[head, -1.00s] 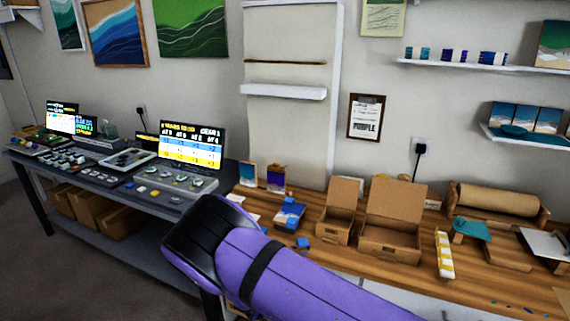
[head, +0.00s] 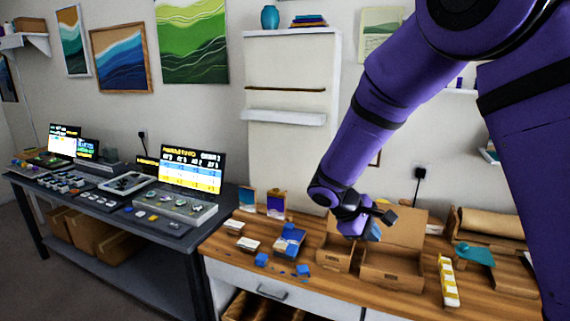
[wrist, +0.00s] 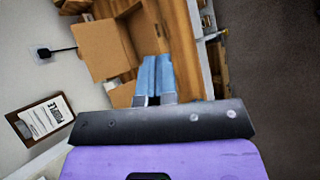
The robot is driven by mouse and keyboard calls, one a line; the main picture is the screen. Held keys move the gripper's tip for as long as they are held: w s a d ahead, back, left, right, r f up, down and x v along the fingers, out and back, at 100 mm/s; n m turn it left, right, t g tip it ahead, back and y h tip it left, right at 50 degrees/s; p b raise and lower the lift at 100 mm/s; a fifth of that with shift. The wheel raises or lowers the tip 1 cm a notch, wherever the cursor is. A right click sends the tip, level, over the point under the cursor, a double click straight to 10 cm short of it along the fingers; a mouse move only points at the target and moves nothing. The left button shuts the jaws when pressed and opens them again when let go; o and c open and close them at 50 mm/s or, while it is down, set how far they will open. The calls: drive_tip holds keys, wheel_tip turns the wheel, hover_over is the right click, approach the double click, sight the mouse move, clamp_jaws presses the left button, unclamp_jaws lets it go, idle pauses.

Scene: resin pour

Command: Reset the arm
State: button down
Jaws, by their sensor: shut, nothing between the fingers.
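My purple arm reaches in from the upper right in the head view. My gripper (head: 384,222) hangs at its end, in front of the open cardboard boxes and above the wooden workbench (head: 318,236). In the wrist view its two light-blue fingers (wrist: 154,78) lie side by side, shut, with nothing between them. Behind them are an open cardboard box (wrist: 103,50) and the bench top. In the head view the arm hides part of the wall and the right-hand shelves.
Two open cardboard boxes, a smaller one (head: 336,257) and a larger one (head: 392,266), stand on the bench. A yellow-and-white strip (head: 447,281) and a teal piece (head: 474,254) lie to the right. A dark table with screens (head: 192,172) stands at the left.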

drive_tip(key=s+d+r+m+y, duration=0.55)
drive_tip(key=s+d+r, duration=0.25)
drive_tip(key=s+r, duration=0.55)
drive_tip(key=s+r+m+t+y, duration=0.1)
drive_tip(key=s+r+m+t, duration=0.1)
drive_tip(key=s, duration=0.5)
drive_tip(key=s+d+r+m+t+y, duration=0.1)
drive_tip(key=s+r+m+t, duration=0.1)
drive_tip(key=s+r, duration=0.2)
drive_tip(key=s, duration=0.3)
drive_tip(key=shift+s+d+y, duration=0.25)
drive_tip(key=shift+d+y, duration=0.05)
drive_tip(key=shift+y, duration=0.05)
